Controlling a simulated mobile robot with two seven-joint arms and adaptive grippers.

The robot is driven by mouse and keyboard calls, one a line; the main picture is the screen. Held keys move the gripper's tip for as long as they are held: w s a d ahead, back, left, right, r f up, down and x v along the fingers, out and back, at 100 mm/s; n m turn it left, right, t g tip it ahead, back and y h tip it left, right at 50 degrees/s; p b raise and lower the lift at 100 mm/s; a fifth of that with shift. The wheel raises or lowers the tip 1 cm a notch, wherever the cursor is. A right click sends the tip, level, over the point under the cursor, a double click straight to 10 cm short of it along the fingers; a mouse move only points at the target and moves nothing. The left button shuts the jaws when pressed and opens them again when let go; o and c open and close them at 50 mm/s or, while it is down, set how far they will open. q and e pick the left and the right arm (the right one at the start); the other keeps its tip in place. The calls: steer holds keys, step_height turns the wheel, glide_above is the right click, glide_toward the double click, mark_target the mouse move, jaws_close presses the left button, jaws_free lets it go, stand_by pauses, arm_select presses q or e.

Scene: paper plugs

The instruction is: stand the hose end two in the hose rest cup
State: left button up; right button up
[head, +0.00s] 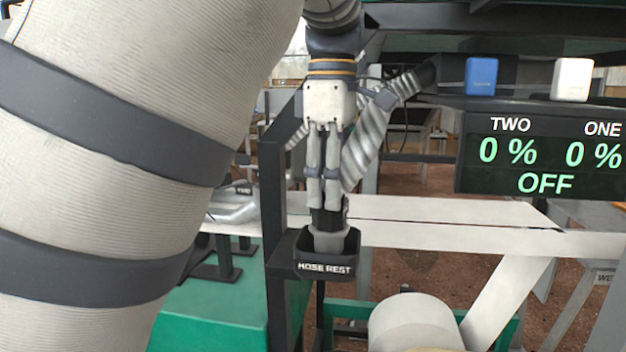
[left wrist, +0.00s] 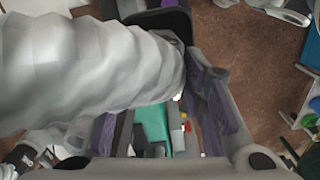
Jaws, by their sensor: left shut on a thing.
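The hose rest cup (head: 326,267) is a small black cup labelled HOSE REST, on a dark upright post in the head view. My left gripper (head: 323,203) points straight down above it, its fingers shut on the hose end (head: 329,241). The lower part of the hose end is at the cup's mouth, roughly upright; the front wall hides its bottom, so I cannot tell if it touches the floor of the cup. The grey ribbed hose (head: 364,148) runs up to the right behind the gripper. It fills much of the left wrist view (left wrist: 85,70). My right gripper is not in view.
A display (head: 541,153) reads TWO 0 %, ONE 0 %, OFF. A blue block (head: 481,76) and a white block (head: 572,79) stand above it. A pale strip (head: 450,213) crosses behind the cup. A white roll (head: 415,322) lies below right. My large arm link blocks the left side.

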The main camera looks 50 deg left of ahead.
arm_select(q)
steer(key=shift+f, duration=0.6)
steer(key=shift+f, duration=0.15)
steer(key=o, duration=1.4)
steer(key=shift+r, duration=1.95)
